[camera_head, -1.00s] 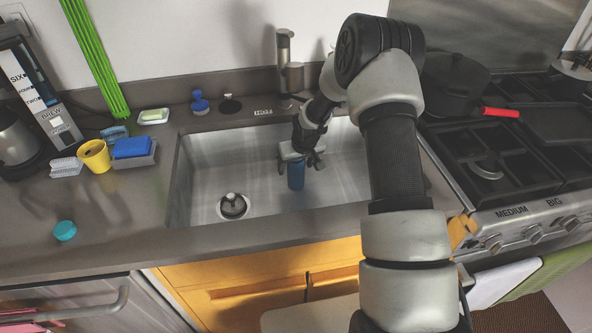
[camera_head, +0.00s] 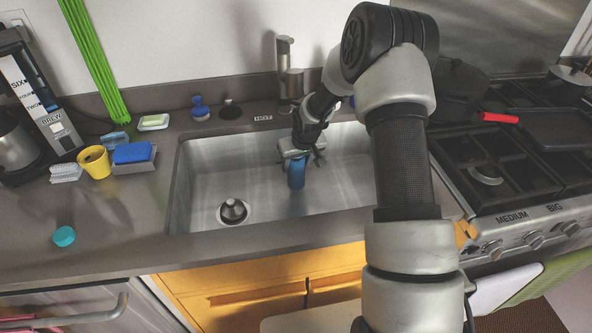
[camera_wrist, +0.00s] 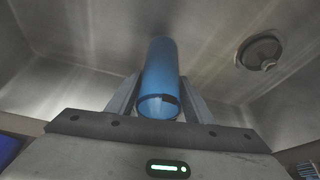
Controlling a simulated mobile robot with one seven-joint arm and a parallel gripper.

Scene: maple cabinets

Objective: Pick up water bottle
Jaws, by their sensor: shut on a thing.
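The blue water bottle (camera_head: 296,176) is a plain cylinder in the steel sink (camera_head: 215,180), right of the drain. My gripper (camera_head: 298,161) reaches down into the sink and is shut on the bottle's upper part. In the wrist view the bottle (camera_wrist: 160,75) runs away from the camera between the two fingers (camera_wrist: 157,100), with its round open-looking end nearest me. I cannot tell whether its lower end touches the sink floor.
Sink walls surround the bottle; the drain (camera_head: 233,210) is to its left and the faucet (camera_head: 285,70) behind. A teal round thing (camera_head: 64,236), yellow cup (camera_head: 94,162) and blue sponge (camera_head: 132,152) are on the left counter. The stove (camera_head: 500,180) is at right.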

